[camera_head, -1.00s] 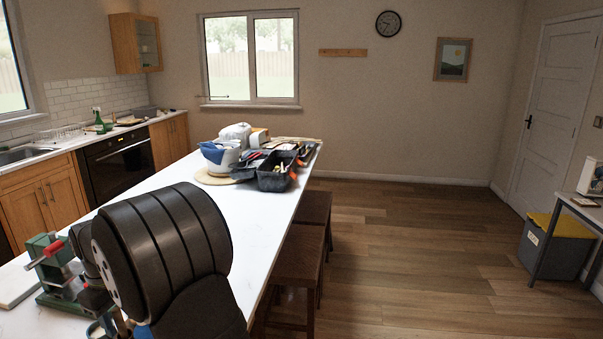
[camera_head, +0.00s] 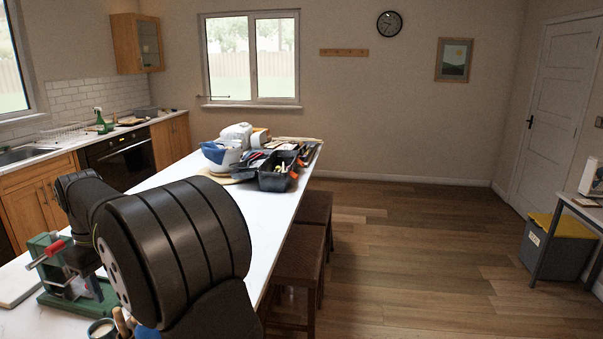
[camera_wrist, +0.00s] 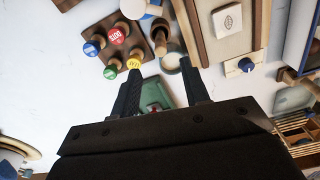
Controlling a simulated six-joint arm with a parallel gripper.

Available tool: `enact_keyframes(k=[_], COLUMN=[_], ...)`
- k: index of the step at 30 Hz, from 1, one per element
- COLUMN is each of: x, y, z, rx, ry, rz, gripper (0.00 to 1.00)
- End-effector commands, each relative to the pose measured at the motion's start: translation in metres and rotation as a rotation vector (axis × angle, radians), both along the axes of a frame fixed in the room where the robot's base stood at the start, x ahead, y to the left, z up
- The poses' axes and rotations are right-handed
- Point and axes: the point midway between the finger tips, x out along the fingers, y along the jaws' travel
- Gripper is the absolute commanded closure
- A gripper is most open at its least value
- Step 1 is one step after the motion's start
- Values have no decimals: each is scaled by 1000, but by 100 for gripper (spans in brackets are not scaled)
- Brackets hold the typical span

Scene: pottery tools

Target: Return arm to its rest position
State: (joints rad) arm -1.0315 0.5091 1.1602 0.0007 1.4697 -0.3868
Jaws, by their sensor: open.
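My gripper (camera_wrist: 167,88) shows in the wrist view with its two dark fingers apart and nothing between them. Beyond the fingertips lie a wooden holder (camera_wrist: 98,37) with several coloured-topped tools and a small round container (camera_wrist: 171,58). A green piece (camera_wrist: 152,92) shows partly between the fingers.
The white worktop (camera_head: 170,180) runs away from me. A green device with a red handle (camera_head: 62,270) stands at its left near end, close to my arm. A black tray (camera_head: 278,172) and a blue-white bowl (camera_head: 220,155) sit at the far end. Stools (camera_head: 298,265) stand along the right side.

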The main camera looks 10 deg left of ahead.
Motion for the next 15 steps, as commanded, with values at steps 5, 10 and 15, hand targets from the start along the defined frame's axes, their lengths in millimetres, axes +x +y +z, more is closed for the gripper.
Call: enact_keyframes(k=[5,10,15], x=[0,0,0], y=[0,0,-1], z=[37,69,26], rx=[3,2,-5], ry=[-1,-1,3], rz=[0,0,0], gripper=[58,58,58])
